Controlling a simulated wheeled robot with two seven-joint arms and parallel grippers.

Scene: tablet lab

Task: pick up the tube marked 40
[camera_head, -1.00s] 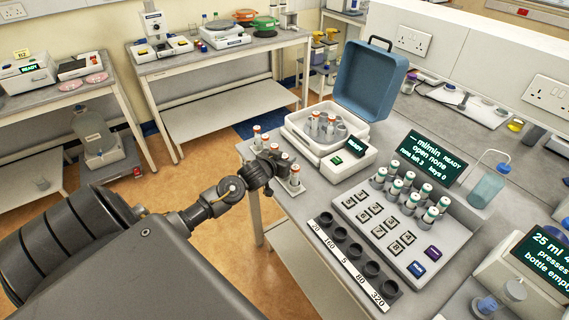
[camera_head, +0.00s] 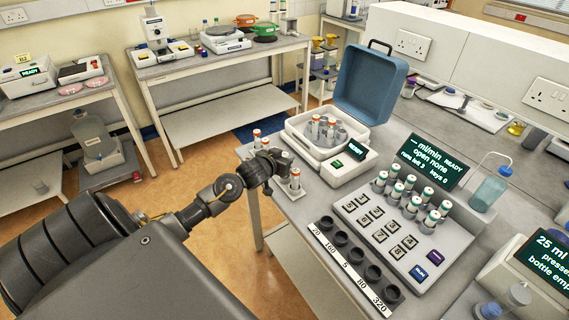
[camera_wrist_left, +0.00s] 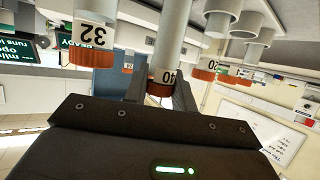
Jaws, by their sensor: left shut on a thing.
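The tube marked 40 (camera_wrist_left: 166,80), white with an orange-brown cap, stands between the fingers of my left gripper (camera_wrist_left: 160,95) in the left wrist view, which looks upside down. My left gripper (camera_head: 282,160) is shut on it. In the head view the gripper mostly hides this tube. My right gripper is not in view.
A white centrifuge-like machine (camera_head: 330,170) with an open blue lid (camera_head: 364,85) holds several tubes just right of the gripper. A keypad unit (camera_head: 400,235) carries teal-capped tubes. A row of dark holders (camera_head: 342,238) labelled 20, 160, 5, 80, 320 lies along the front edge.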

